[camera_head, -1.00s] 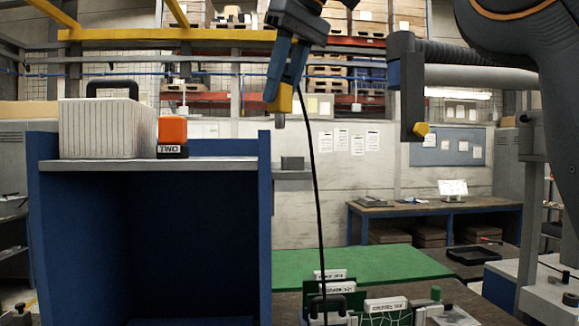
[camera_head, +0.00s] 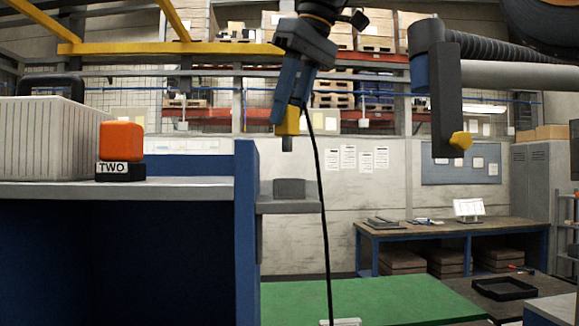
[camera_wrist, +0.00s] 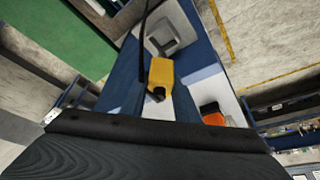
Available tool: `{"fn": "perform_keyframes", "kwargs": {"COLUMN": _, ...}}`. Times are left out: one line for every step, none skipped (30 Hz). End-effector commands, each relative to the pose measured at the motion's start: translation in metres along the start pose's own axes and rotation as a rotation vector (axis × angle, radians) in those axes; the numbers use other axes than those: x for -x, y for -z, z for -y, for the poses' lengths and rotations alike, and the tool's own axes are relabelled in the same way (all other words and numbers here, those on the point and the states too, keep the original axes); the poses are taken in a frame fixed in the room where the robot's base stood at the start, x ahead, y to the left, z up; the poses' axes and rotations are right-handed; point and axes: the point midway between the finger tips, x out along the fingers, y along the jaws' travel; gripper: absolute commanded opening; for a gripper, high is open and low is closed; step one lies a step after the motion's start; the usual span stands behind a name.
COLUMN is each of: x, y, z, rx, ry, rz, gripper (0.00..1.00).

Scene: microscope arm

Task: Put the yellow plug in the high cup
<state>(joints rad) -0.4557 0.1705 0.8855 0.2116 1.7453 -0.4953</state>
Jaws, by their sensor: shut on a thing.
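My gripper (camera_head: 288,108) is shut on the yellow plug (camera_head: 290,123), which hangs with its grey tip down and a black cable trailing from it. In the wrist view the plug (camera_wrist: 162,70) shows between the dark blue fingers. A grey holder, which looks like the high cup (camera_head: 289,190), sits on a ledge at the right side of the blue cabinet. In the head view the plug tip is above the holder, with a gap between them. In the wrist view the holder (camera_wrist: 183,28) lies beyond the plug. Their depth offset is hard to judge.
The blue cabinet's side panel (camera_head: 246,215) rises just left of the holder. On its grey shelf (camera_head: 195,190) stand an orange block (camera_head: 122,142) on a black base marked TWO and a white ribbed box (camera_head: 45,138). A green mat (camera_head: 395,302) lies lower right.

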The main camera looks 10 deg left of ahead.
Motion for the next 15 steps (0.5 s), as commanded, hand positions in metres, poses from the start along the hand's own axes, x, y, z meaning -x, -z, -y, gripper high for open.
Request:
{"fn": "perform_keyframes", "kwargs": {"x": -0.008, "y": -0.004, "z": 0.000, "rx": -0.001, "ry": 0.001, "rz": 0.002, "gripper": 0.03}}
{"fn": "perform_keyframes", "kwargs": {"x": -0.012, "y": -0.006, "z": 0.000, "rx": -0.001, "ry": 0.002, "rz": 0.003, "gripper": 0.03}}
{"fn": "perform_keyframes", "kwargs": {"x": -0.017, "y": -0.008, "z": 0.000, "rx": -0.001, "ry": 0.001, "rz": 0.002, "gripper": 0.03}}
{"fn": "perform_keyframes", "kwargs": {"x": -0.020, "y": -0.009, "z": 0.000, "rx": -0.001, "ry": 0.001, "rz": 0.002, "gripper": 0.03}}
{"fn": "perform_keyframes", "kwargs": {"x": -0.023, "y": -0.011, "z": 0.000, "rx": -0.001, "ry": 0.001, "rz": 0.002, "gripper": 0.03}}
{"fn": "perform_keyframes", "kwargs": {"x": -0.027, "y": -0.012, "z": -0.001, "rx": -0.001, "ry": 0.000, "rz": 0.002, "gripper": 0.03}}
{"fn": "perform_keyframes", "kwargs": {"x": -0.029, "y": -0.013, "z": -0.001, "rx": -0.001, "ry": 0.000, "rz": 0.001, "gripper": 0.03}}
{"fn": "perform_keyframes", "kwargs": {"x": -0.031, "y": -0.014, "z": -0.001, "rx": -0.002, "ry": 0.000, "rz": 0.001, "gripper": 0.03}}
{"fn": "perform_keyframes", "kwargs": {"x": -0.033, "y": -0.014, "z": -0.001, "rx": -0.002, "ry": -0.001, "rz": 0.000, "gripper": 0.03}}
{"fn": "perform_keyframes", "kwargs": {"x": -0.034, "y": -0.015, "z": -0.001, "rx": -0.002, "ry": -0.001, "rz": 0.000, "gripper": 0.03}}
{"fn": "perform_keyframes", "kwargs": {"x": -0.035, "y": -0.015, "z": -0.002, "rx": -0.003, "ry": -0.001, "rz": 0.000, "gripper": 0.03}}
{"fn": "perform_keyframes", "kwargs": {"x": -0.038, "y": -0.017, "z": -0.002, "rx": -0.003, "ry": -0.001, "rz": 0.001, "gripper": 0.03}}
{"fn": "perform_keyframes", "kwargs": {"x": -0.040, "y": -0.018, "z": -0.002, "rx": -0.004, "ry": -0.001, "rz": 0.001, "gripper": 0.03}}
{"fn": "perform_keyframes", "kwargs": {"x": -0.043, "y": -0.019, "z": -0.002, "rx": -0.004, "ry": -0.001, "rz": 0.001, "gripper": 0.03}}
{"fn": "perform_keyframes", "kwargs": {"x": -0.047, "y": -0.021, "z": -0.002, "rx": -0.004, "ry": -0.001, "rz": 0.002, "gripper": 0.03}}
